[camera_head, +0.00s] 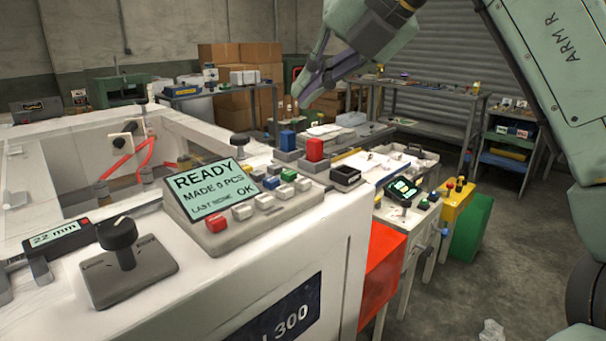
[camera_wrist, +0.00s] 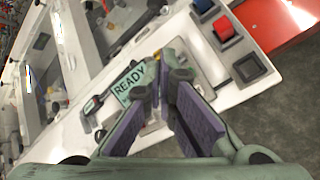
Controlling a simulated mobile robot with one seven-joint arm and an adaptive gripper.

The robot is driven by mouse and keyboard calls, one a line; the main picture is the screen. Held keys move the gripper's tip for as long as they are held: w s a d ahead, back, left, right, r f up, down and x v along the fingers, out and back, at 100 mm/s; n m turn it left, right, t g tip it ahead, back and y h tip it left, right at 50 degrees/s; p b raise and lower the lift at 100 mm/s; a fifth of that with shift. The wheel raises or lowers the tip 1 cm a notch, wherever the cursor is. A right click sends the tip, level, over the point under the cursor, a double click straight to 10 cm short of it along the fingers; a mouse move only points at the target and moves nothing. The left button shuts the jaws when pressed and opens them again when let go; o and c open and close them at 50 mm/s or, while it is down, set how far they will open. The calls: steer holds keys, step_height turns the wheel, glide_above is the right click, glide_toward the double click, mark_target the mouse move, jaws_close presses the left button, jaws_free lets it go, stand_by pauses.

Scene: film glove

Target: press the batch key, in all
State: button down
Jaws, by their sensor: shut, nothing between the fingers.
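The control panel (camera_head: 240,228) sits on top of the white machine. Its display (camera_head: 212,187) reads READY, with a MADE line and OK below. In front of the display is a row of small keys: a red key (camera_head: 216,222), several pale keys (camera_head: 264,202), and blue and green keys behind. I cannot read which one is the batch key. My gripper (camera_head: 299,98) is shut and empty, high above and beyond the panel. In the wrist view my gripper's fingers (camera_wrist: 164,82) cover most of the keys; part of the display (camera_wrist: 130,82) shows to their left.
A larger blue button (camera_head: 287,140), a red button (camera_head: 315,149) and a black block (camera_head: 346,176) stand right of the panel. A black knob (camera_head: 117,234) on a grey base and a 22 mm readout (camera_head: 53,238) are at left. An orange-red bin (camera_head: 383,262) is beside the machine.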

steer(key=b, duration=0.4)
glide_toward(293, 173)
steer(key=shift+w+a+f, duration=0.6)
steer(key=shift+w+a, duration=0.15)
steer(key=shift+a, duration=0.05)
steer(key=shift+w+a+f, duration=0.6)
steer(key=shift+w+a, duration=0.15)
steer(key=shift+a, duration=0.1)
steer(key=shift+f+b, duration=0.35)
steer(key=shift+f, duration=0.05)
steer(key=shift+f+b, duration=0.3)
steer(key=shift+f, duration=0.15)
stand_by(0.7)
steer(key=shift+r+p, duration=0.75)
steer(key=shift+r, duration=0.15)
steer(key=shift+r, duration=0.1)
